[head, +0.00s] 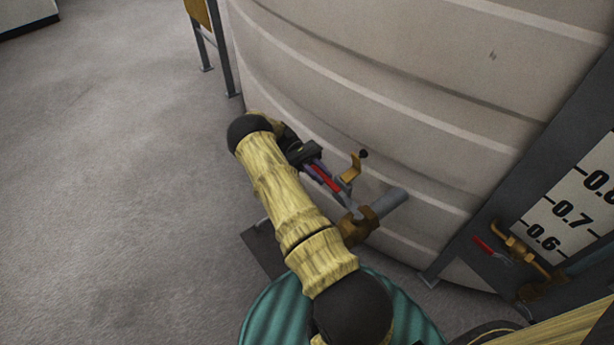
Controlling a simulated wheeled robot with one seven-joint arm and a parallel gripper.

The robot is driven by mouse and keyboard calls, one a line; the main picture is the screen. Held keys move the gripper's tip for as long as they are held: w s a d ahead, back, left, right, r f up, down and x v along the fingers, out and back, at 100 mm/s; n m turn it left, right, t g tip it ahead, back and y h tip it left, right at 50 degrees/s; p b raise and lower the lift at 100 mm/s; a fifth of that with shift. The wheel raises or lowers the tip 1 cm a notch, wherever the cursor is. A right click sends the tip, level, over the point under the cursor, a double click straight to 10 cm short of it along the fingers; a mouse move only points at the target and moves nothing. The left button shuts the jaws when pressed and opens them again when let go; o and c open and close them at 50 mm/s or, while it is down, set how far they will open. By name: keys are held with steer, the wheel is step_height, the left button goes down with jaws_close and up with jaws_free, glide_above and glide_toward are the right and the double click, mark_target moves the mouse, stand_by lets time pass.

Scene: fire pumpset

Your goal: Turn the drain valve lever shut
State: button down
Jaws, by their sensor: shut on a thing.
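The drain valve (358,226) is a brass body on a grey pipe (388,202) that comes out of the lower tank wall. Its lever (326,179) has a red grip and a grey metal end and runs up and left from the valve. My gripper (312,165) is at the far end of the lever, shut on the red grip. The fingers partly cover the grip, and my arm hides part of the valve's left side.
The large beige ribbed tank (400,90) stands close behind the lever. A brass bracket with a dark knob (352,168) sticks up beside it. A level gauge board (570,215) and another red-handled valve (484,246) are at right. A green ribbed drum (262,318) is below. The floor at left is clear.

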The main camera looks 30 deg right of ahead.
steer(key=shift+d+y, duration=0.3)
steer(key=shift+d, duration=0.05)
steer(key=c, duration=1.3)
jaws_free()
steer(key=shift+c, duration=0.2)
steer(key=shift+r, duration=0.1)
step_height(320, 180, up, 9)
steer(key=p, duration=0.4)
steer(key=shift+w+r, duration=0.15)
steer(key=shift+r, duration=0.25)
steer(key=shift+s+d+m, duration=0.15)
steer(key=shift+s+m, duration=0.05)
steer(key=shift+m, duration=0.1)
